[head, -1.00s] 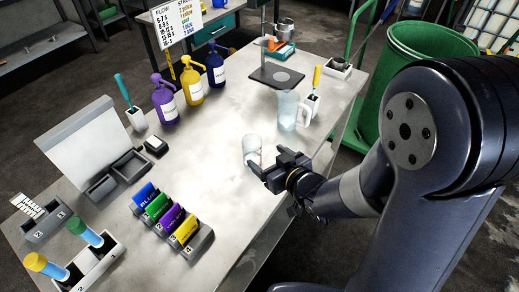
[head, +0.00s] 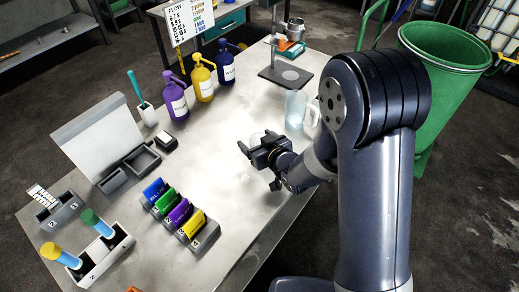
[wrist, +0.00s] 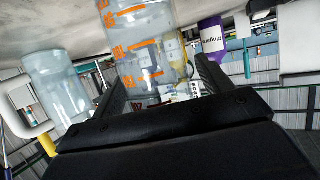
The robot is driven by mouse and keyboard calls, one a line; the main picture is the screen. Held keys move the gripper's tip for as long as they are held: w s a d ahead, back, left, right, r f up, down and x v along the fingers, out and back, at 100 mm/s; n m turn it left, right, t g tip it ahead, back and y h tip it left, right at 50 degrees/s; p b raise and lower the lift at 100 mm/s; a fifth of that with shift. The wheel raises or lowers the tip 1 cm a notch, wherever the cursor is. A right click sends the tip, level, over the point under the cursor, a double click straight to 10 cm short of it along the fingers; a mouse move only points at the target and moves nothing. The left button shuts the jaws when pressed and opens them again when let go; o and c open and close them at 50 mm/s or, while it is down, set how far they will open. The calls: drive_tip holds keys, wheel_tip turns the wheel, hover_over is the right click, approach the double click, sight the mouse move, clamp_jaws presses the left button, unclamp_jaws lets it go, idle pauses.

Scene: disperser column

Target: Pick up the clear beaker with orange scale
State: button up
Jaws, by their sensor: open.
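The clear beaker with orange scale (wrist: 145,45) stands between the two fingers of my gripper (wrist: 160,88) in the wrist view. Its orange marks face the wrist camera. In the head view my gripper (head: 256,148) is low over the middle of the table and hides most of the beaker. The fingers are open, one on each side of the beaker. I cannot tell whether either finger touches it.
A clear pitcher (head: 296,108) with a handle stands behind and to the right, close to my arm; it also shows in the wrist view (wrist: 58,85). Purple (head: 174,97), yellow and blue bottles stand at the back. Coloured blocks (head: 178,212) sit front left. The table between is bare.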

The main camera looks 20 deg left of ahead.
drive_tip(key=shift+w+a+f, duration=0.1)
drive_tip(key=shift+w+a, duration=0.05)
drive_tip(key=shift+c, duration=0.2)
drive_tip(key=c, duration=1)
